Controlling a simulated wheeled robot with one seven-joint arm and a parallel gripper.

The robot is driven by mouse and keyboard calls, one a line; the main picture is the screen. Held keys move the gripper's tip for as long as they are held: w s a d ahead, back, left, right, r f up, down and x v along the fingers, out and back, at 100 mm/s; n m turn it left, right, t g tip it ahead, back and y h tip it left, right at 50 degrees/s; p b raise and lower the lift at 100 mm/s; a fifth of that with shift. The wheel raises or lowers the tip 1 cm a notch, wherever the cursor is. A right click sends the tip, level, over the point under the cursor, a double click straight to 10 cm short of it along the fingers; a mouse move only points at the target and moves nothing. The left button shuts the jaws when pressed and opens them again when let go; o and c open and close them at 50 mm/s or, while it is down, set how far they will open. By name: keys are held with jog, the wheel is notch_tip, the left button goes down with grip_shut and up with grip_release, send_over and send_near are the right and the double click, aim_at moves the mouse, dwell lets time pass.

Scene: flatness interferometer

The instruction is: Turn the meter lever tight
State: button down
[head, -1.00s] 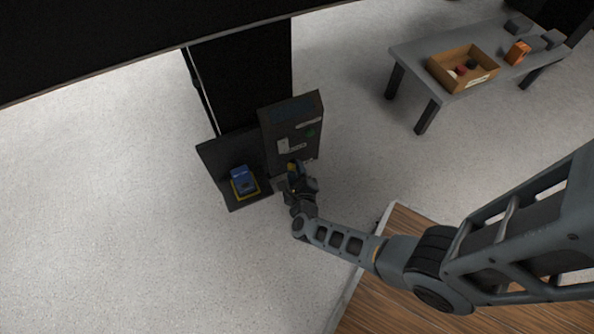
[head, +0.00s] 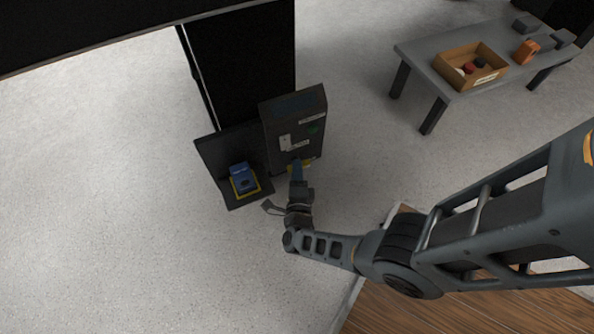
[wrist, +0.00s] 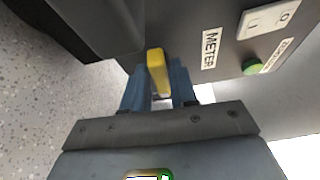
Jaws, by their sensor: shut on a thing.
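The meter lever is a yellow bar (wrist: 158,72) on the dark panel, beside a white label reading METER (wrist: 211,48) in the wrist view. My gripper (wrist: 160,88) has its two blue fingers on either side of the lever and is shut on it. In the head view my gripper (head: 296,172) reaches the lower front of the dark cabinet (head: 293,120). Only a bit of yellow shows there, so most of the lever is hidden by my gripper.
A white switch (wrist: 268,18) and a green button (wrist: 251,67) sit right of the label. A blue device (head: 242,177) rests on a dark shelf left of the cabinet. A grey table (head: 440,80) with a wooden box (head: 470,82) stands at upper right. Floor around is clear.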

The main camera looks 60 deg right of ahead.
jog(key=shift+f, duration=0.1)
dwell(0.3)
jog(key=c, duration=1.1)
grip_release()
jog(key=shift+p+v, duration=0.35)
jog(key=shift+v, duration=3.6)
jog(key=shift+f, duration=0.1)
